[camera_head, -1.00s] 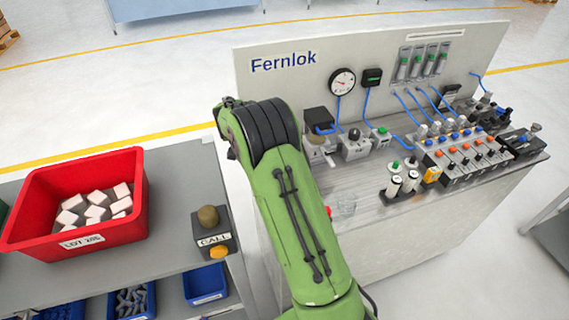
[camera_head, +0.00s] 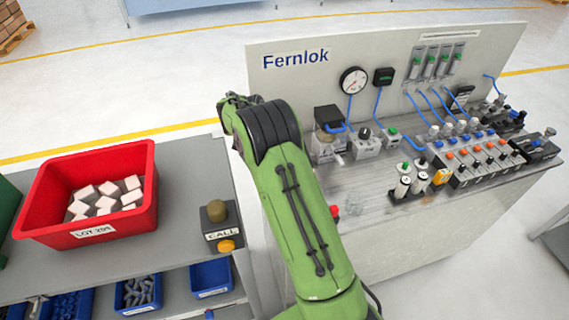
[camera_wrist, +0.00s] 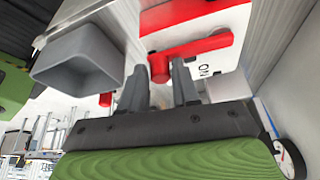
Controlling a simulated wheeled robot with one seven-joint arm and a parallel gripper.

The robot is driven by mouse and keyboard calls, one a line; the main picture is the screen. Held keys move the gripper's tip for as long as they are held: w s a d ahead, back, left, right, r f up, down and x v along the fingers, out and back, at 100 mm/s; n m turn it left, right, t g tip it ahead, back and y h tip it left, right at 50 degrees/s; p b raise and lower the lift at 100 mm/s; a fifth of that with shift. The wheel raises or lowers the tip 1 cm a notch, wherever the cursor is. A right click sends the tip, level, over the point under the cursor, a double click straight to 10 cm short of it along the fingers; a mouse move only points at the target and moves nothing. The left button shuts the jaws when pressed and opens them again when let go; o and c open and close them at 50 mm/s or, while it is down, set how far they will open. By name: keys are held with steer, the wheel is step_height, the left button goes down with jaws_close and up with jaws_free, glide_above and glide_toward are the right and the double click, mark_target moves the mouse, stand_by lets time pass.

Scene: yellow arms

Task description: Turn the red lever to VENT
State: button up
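The red lever (camera_wrist: 195,47) shows in the wrist view as a bar across a white plate (camera_wrist: 220,75), with a short end bent down at its left. My gripper (camera_wrist: 160,74) has two dark fingers, spread apart, one on each side of that bent end. I cannot tell whether either finger touches it. The plate carries the lettering "ON", seen upside down; no VENT mark is readable. In the head view my green arm hides the gripper and most of the lever area; only a small red part (camera_head: 334,211) shows beside the arm.
A grey open box (camera_wrist: 80,60) is close left of my fingers, with a larger red part (camera_wrist: 185,14) above the lever. The bench (camera_head: 375,220) carries a gauge (camera_head: 353,81), valves and clear tubes. A red bin (camera_head: 90,220) stands on the left shelf.

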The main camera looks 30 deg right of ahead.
steer(key=shift+o, duration=1.4)
steer(key=p+v, duration=0.5)
steer(key=v, duration=1)
steer(key=shift+r+p, duration=0.3)
steer(key=shift+r, duration=0.05)
steer(key=shift+w+a, duration=0.15)
